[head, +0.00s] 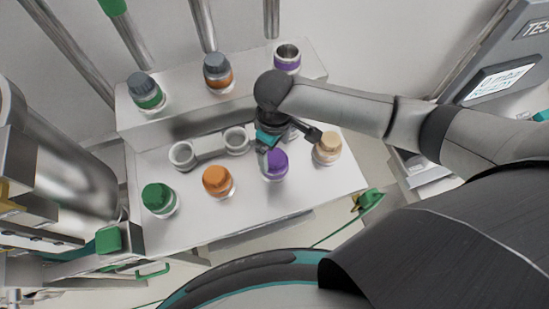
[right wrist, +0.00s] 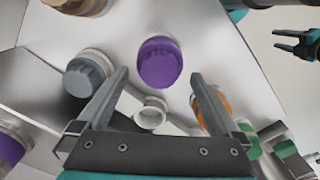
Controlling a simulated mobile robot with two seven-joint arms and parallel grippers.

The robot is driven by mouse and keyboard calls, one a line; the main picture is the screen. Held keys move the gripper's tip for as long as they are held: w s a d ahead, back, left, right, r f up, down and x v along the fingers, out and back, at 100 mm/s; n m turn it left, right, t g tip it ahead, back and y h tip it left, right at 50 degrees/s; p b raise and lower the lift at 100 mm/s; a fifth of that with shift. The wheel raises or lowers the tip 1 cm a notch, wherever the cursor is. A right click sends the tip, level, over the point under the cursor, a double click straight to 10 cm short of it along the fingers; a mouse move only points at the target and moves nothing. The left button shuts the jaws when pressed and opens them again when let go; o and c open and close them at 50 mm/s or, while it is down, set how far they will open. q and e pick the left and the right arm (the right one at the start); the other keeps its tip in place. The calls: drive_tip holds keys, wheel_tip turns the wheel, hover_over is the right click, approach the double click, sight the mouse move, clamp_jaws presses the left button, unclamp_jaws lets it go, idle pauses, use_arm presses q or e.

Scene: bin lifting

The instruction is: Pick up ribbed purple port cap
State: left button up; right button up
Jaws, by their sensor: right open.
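The purple cap (head: 276,162) sits on a white base in the front row of the white stepped stand, between an orange cap and a beige cap. In the right wrist view the purple cap (right wrist: 160,62) shows whole, with fine ribs on its side. My right gripper (head: 289,150) is open and empty, close above and behind the cap in the head view. In the wrist view its fingertips (right wrist: 158,80) are spread on either side of the line to the cap, not clearly touching it. My left gripper (right wrist: 292,41) shows small at the wrist view's upper right, its prongs apart.
The orange cap (head: 217,181), beige cap (head: 327,148) and green cap (head: 159,198) share the front row. Empty white rings (head: 182,155) lie behind. The upper step (head: 180,107) holds more bottles.

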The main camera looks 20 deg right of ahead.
wheel_tip(320, 180, down, 2)
clamp_jaws()
idle(0.9)
